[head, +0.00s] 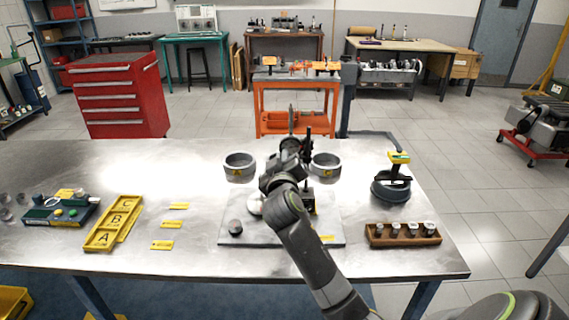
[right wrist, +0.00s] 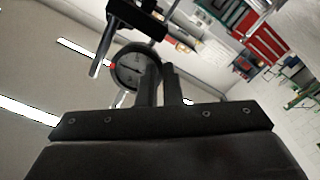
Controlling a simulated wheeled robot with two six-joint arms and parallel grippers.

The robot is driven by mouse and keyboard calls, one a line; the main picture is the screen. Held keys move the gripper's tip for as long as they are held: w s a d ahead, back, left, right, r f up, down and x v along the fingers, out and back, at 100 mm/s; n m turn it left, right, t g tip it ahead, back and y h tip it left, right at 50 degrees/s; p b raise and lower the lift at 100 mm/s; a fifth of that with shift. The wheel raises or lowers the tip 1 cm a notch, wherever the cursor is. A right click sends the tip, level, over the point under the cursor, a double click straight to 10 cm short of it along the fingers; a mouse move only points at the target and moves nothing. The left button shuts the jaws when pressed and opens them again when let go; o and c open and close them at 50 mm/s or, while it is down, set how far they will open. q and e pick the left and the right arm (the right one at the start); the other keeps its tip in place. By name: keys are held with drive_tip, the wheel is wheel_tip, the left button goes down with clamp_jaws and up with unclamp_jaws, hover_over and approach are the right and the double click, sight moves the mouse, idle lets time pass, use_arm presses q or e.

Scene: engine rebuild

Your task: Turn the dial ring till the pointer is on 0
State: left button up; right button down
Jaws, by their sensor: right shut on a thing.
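The dial gauge (right wrist: 136,70) shows in the right wrist view as a small round grey face with a dark ring. A red mark (right wrist: 112,66) sits at its left edge. A dark pointer line crosses the face, but the numbers are too small to read. My right gripper (right wrist: 160,70) is shut at the right edge of the dial ring, its two fingers close together. In the head view my right gripper (head: 291,150) is over the grey plate (head: 270,238), and my arm hides the dial. My left gripper is not in view.
Two metal rings (head: 239,174) (head: 326,172) stand behind the plate. A wooden block with several pistons (head: 403,241) and a dark round part (head: 390,192) are at right. A yellow lettered tray (head: 104,237) and a green tray (head: 49,213) are at left.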

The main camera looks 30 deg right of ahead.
drive_tip(key=shift+f+m, duration=0.1)
drive_tip(key=shift+m, duration=0.5)
drive_tip(key=shift+a, duration=0.1)
drive_tip(key=c, duration=1.6)
unclamp_jaws()
drive_tip(key=shift+w, duration=0.1)
